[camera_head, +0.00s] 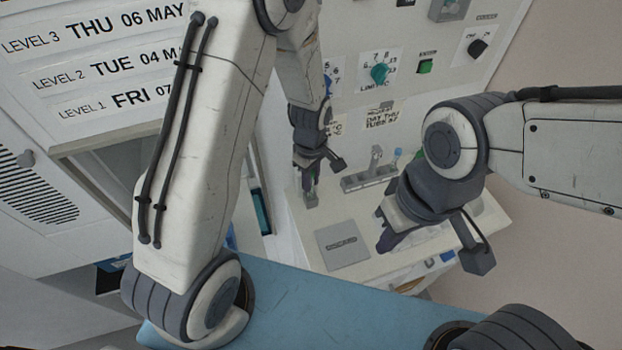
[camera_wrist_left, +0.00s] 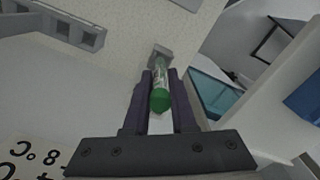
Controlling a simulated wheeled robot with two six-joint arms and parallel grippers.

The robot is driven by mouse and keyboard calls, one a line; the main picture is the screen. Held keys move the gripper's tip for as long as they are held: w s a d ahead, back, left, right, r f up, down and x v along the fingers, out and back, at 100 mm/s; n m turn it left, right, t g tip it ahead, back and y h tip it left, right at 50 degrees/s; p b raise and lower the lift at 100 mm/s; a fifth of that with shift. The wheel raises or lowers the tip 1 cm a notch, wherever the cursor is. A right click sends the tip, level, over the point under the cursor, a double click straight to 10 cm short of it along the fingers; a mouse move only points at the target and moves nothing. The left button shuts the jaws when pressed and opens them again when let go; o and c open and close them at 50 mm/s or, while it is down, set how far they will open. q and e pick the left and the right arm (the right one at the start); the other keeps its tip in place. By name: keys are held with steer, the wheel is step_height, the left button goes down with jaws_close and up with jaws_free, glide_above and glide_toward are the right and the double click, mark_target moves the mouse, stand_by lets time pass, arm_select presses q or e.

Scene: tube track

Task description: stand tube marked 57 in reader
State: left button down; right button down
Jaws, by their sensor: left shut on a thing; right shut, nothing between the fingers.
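A green-capped tube (camera_wrist_left: 160,95) lies between the fingers of my left gripper (camera_wrist_left: 159,80), which is shut on it. Its label is too small to read. Its far end meets or overlaps a small grey block (camera_wrist_left: 160,54), probably the reader; I cannot tell whether it is inside. In the head view my left gripper (camera_head: 308,182) points down over this grey block (camera_head: 311,200) on the pale counter, and a bit of green shows between the fingers. My right gripper (camera_head: 384,240) is shut and empty above the counter's front right.
A grey rack (camera_head: 369,178) with tubes stands on the counter right of my left gripper; it also shows in the left wrist view (camera_wrist_left: 55,25). A flat grey plate (camera_head: 342,246) lies in front. A panel with knobs (camera_head: 379,73) rises behind. A teal bin (camera_wrist_left: 215,92) stands beside the counter.

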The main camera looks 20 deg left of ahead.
arm_select(q)
steer(key=shift+f, duration=0.15)
steer(key=shift+f+b, duration=0.4)
steer(key=shift+f, duration=0.05)
steer(key=c, duration=0.7)
jaws_free()
steer(key=shift+o, duration=0.2)
steer(key=shift+w+r, duration=0.15)
steer(key=shift+r, duration=0.35)
steer(key=r+b, duration=0.1)
steer(key=r, duration=0.8)
steer(key=shift+s+r+b, duration=0.2)
steer(key=shift+r+b, duration=0.05)
steer(key=shift+b, duration=0.15)
